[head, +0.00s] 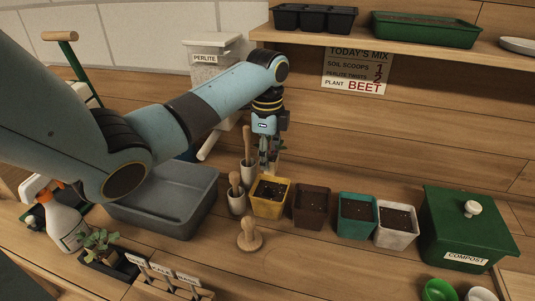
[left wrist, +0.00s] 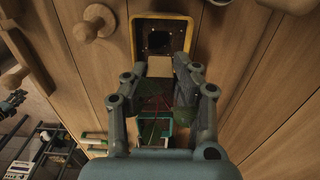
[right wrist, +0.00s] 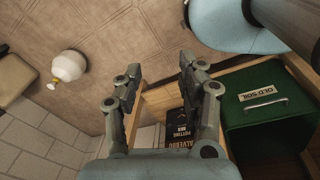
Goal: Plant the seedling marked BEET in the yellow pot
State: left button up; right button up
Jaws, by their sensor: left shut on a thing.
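The yellow pot (head: 271,207) stands in a row of pots on the bench. It holds dark soil with a dark hole, seen in the left wrist view (left wrist: 136,38). My left gripper (head: 268,165) is above the yellow pot, pointing down. In the left wrist view my left gripper (left wrist: 160,68) is shut on a seedling with a pale square plug (left wrist: 160,66) and dark green and reddish leaves (left wrist: 153,104). The plug is lined up just below the hole in that picture. No label shows on the seedling. My right gripper (right wrist: 155,68) is open and empty.
A brown pot (head: 311,211), teal pot (head: 357,226) and white pot (head: 397,236) stand right of the yellow pot. Wooden-handled tools in cups (head: 237,203) and a wooden dibber (head: 250,240) stand close by. A grey tub (head: 180,217) is left. A sign (head: 354,72) reads "PLANT BEET".

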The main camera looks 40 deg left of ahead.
aim_at(267, 185)
pick_arm(q)
jog(key=shift+f+b, duration=0.3)
jog(key=shift+f, duration=0.2)
jog(key=shift+w+f+b, duration=0.1)
jog(key=shift+f+b, duration=0.75)
jog(key=shift+b, duration=0.15)
jog(key=shift+f+b, duration=0.25)
jog(key=shift+b, duration=0.05)
jog(key=shift+a+f+b, duration=0.1)
jog(key=shift+f+b, duration=0.5)
jog(key=shift+b, duration=0.05)
jog(key=shift+f+b, duration=0.35)
jog(key=shift+f, duration=0.5)
jog(key=shift+f+b, duration=0.8)
jog(key=shift+f, duration=0.9)
pick_arm(e)
notch_tip(267, 185, down, 7)
jog(key=w+a, duration=0.1)
jog(key=shift+w, duration=0.25)
jog(key=shift+a, duration=0.2)
pick_arm(q)
jog(key=o, duration=1)
pick_arm(e)
jog(key=shift+f, duration=0.1)
